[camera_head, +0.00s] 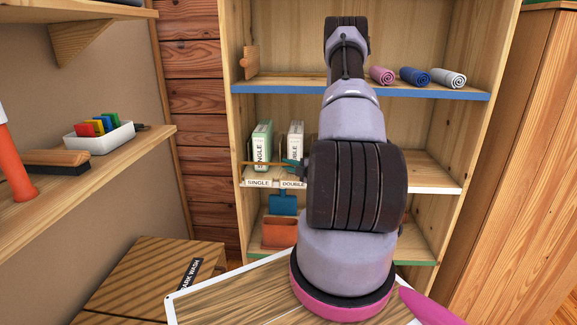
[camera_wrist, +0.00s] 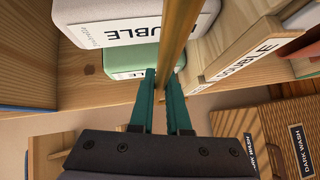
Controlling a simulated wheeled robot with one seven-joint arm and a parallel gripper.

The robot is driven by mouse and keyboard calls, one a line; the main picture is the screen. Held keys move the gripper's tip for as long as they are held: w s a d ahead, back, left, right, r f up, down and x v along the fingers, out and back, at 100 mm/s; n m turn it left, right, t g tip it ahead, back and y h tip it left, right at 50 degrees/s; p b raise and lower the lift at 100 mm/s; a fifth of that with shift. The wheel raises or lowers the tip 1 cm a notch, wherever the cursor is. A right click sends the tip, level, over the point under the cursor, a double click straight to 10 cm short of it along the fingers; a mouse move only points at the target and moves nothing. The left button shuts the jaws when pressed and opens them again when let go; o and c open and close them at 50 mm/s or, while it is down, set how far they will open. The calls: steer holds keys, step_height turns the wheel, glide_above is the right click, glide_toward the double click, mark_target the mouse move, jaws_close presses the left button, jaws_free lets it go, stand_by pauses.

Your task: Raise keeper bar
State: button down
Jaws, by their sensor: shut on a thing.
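The keeper bar (camera_head: 259,163) is a thin brown wooden bar running across the front of the boxes on the middle shelf. In the wrist view the bar (camera_wrist: 181,40) passes between the fingers of my gripper (camera_wrist: 164,80). My gripper (camera_head: 293,166) has teal fingers, shut on the bar; my arm hides much of it and the bar's right part in the head view. Behind the bar stand a green box (camera_head: 262,142) marked SINGLE and a white box (camera_head: 295,135). The wrist view shows a white box (camera_wrist: 95,18) and a green box (camera_wrist: 125,58), both with DOUBLE labels.
The shelf edge carries SINGLE (camera_head: 258,183) and DOUBLE labels. Rolled cloths (camera_head: 415,77) lie on the upper shelf. A blue piece (camera_head: 284,203) and a terracotta bin (camera_head: 277,233) are below. A white tray (camera_head: 98,138) of coloured items sits left; a DARK WASH hamper (camera_head: 150,270) stands lower left.

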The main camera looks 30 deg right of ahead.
steer(key=c, duration=0.9)
jaws_free()
steer(key=v, duration=1)
steer(key=shift+s, duration=0.35)
steer(key=shift+r, duration=0.1)
